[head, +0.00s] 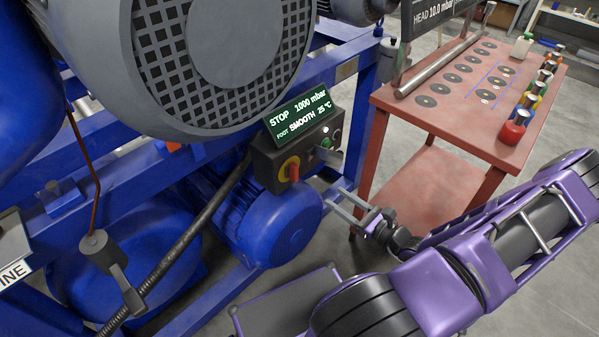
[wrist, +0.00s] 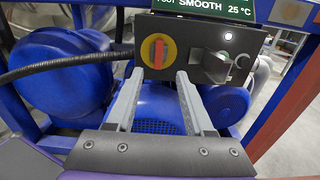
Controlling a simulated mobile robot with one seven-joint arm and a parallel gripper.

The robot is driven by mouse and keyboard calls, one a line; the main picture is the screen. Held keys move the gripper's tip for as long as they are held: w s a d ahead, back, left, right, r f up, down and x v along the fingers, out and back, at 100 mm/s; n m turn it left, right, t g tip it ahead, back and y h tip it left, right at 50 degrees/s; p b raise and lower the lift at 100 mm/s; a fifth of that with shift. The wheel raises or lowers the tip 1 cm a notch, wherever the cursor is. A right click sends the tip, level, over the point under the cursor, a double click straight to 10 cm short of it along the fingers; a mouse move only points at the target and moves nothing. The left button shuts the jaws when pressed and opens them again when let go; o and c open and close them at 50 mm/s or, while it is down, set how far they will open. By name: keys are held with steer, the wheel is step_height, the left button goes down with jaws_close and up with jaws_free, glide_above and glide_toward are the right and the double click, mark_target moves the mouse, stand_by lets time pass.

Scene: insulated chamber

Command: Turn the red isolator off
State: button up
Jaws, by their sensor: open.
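The red isolator (head: 290,169) is a red handle on a yellow round plate, on the front of a dark control box (head: 266,163). In the wrist view the red isolator (wrist: 158,51) sits above and between my fingers, its handle roughly upright. My gripper (head: 345,203) is open and empty, a little to the right of and below the box in the head view. In the wrist view my gripper (wrist: 159,80) points toward the box, its fingertips below the isolator and apart from it as far as I can tell.
A display (head: 300,115) above the box reads STOP, 1000 mbar, SMOOTH, 25 °C. A metal lever or flap (wrist: 214,66) and a lit white button (wrist: 228,36) are right of the isolator. A blue motor (head: 272,225) lies below. A red table (head: 450,105) stands at right.

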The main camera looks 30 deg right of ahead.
mark_target(297, 170)
steer(key=b+x, duration=0.1)
steer(key=x, duration=1.3)
steer(key=shift+w+f, duration=0.1)
steer(key=shift+w, duration=0.05)
jaws_close()
